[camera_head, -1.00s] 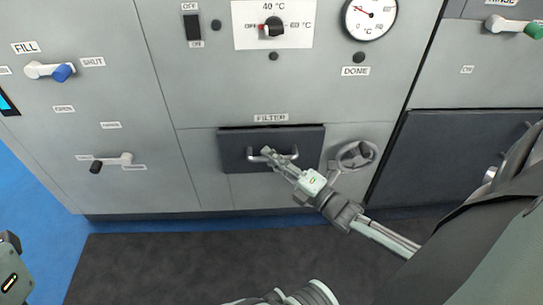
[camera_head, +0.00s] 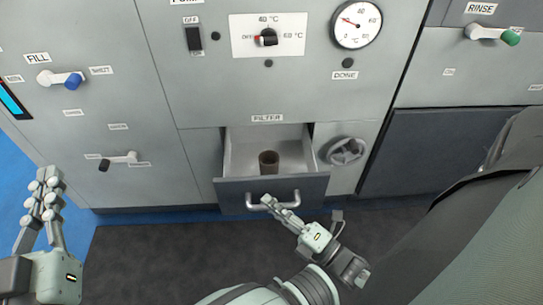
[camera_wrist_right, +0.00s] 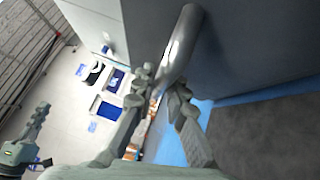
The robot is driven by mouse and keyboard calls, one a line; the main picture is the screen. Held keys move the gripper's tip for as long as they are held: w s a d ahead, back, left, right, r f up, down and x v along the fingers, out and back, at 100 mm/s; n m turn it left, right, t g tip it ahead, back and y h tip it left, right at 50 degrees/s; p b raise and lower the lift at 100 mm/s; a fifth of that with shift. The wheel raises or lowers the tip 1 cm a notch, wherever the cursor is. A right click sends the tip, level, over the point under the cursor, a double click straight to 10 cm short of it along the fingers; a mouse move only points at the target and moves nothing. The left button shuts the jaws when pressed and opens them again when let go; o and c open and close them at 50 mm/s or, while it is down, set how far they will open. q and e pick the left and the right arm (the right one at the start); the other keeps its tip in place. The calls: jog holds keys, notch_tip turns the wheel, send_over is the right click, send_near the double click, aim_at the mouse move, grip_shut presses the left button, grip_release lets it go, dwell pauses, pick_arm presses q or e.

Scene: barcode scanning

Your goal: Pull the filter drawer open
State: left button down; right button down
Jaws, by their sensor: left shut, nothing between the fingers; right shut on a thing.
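The filter drawer (camera_head: 272,188) is pulled out of the panel below the FILTER label (camera_head: 267,118). Its light interior shows, with a brown cylindrical cup-like thing (camera_head: 268,163) standing inside near the front. My right gripper (camera_head: 268,203) is shut on the bar handle (camera_head: 290,199) of the drawer front. In the right wrist view the fingers (camera_wrist_right: 162,95) close around the metal handle (camera_wrist_right: 180,48). My left gripper (camera_head: 45,190) is shut and empty, at the left in front of the panel, away from the drawer.
A round handwheel (camera_head: 346,151) sits just right of the drawer. Lever handles with blue (camera_head: 73,82), black (camera_head: 104,165) and green (camera_head: 510,38) ends stick out from the panel. The dark floor mat (camera_head: 150,262) in front is clear.

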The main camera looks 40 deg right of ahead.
jog(key=shift+s, duration=0.15)
jog(key=c, duration=1.5)
grip_release()
jog(key=shift+c, duration=0.2)
jog(key=shift+s, duration=0.1)
jog(key=v, duration=1.1)
jog(key=shift+s, duration=0.35)
jog(key=shift+f, duration=0.1)
